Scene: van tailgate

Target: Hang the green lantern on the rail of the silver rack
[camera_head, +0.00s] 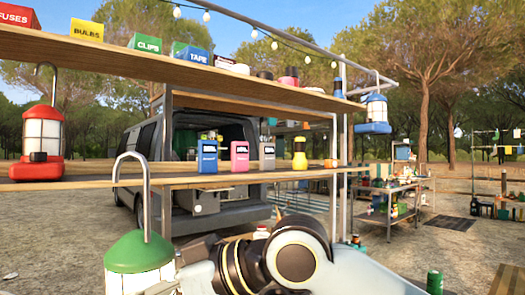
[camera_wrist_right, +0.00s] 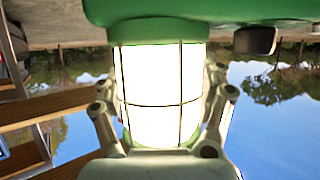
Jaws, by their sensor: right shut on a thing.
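The green lantern (camera_head: 140,262) is at the lower left of the head view, upright, its grey hook rising in front of the lower shelf. In the right wrist view its lit, caged body (camera_wrist_right: 160,90) stands between the fingers. My right gripper (camera_wrist_right: 160,105) is shut on that body. The silver rack (camera_head: 343,140) has upright posts, and its rail (camera_head: 290,35) runs along the top to a bent end at the right. The lantern is below and left of the rail, apart from it. My left gripper is not in view.
A blue lantern (camera_head: 376,113) hangs at the rail's right end. A red lantern (camera_head: 42,143) is at the left by the lower shelf (camera_head: 90,183). The upper shelf (camera_head: 130,58) carries coloured boxes. A van (camera_head: 225,150) stands behind.

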